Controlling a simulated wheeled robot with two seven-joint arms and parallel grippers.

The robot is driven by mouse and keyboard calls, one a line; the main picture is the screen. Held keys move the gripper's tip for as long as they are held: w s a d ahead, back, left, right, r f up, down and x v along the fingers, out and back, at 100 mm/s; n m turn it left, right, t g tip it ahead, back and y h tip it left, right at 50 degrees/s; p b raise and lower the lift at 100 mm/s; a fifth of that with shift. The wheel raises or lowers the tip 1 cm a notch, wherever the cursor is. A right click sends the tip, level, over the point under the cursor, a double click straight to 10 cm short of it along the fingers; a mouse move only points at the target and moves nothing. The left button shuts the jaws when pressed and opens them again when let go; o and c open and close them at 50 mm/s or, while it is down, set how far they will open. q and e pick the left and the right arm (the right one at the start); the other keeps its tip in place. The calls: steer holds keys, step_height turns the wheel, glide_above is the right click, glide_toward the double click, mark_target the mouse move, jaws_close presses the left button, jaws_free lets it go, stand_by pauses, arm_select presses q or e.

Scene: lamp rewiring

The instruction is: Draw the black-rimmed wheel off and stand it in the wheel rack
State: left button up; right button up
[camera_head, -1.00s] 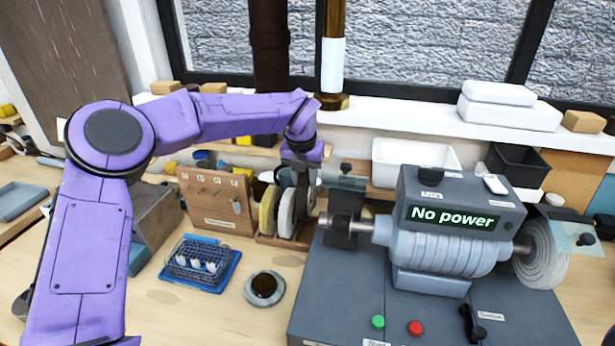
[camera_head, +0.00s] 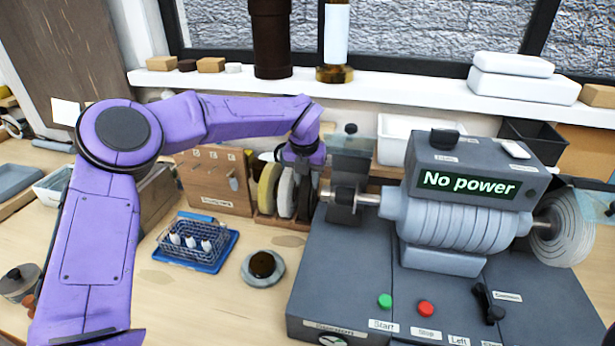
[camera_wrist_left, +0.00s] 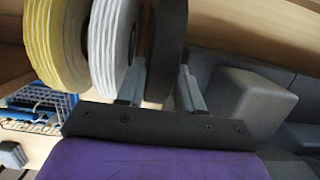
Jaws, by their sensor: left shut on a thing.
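My left gripper (camera_head: 304,165) reaches down over the wheel rack (camera_head: 262,220), left of the grinder. In the left wrist view its two fingers (camera_wrist_left: 160,85) are shut on the dark edge of the black-rimmed wheel (camera_wrist_left: 167,40). The wheel stands on edge at the rack's right end, beside a white wheel (camera_head: 286,190) and a yellow wheel (camera_head: 268,186). Whether it rests fully in its slot is hidden. The grinder (camera_head: 450,225) shows "No power". Its left spindle (camera_head: 368,198) carries no wheel that I can see. My right gripper is out of view.
A tool board (camera_head: 215,185) stands behind and left of the rack. A blue tray with a wire basket (camera_head: 195,245) and a round dish (camera_head: 263,268) sit in front. The grinder's guard (camera_head: 350,160) is close to the gripper's right. Bare bench lies around the dish.

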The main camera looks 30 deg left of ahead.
arm_select(q)
steer(key=shift+r, duration=0.1)
steer(key=o, duration=1)
steer(key=shift+b+v, duration=0.9)
steer(key=shift+v, duration=4.4)
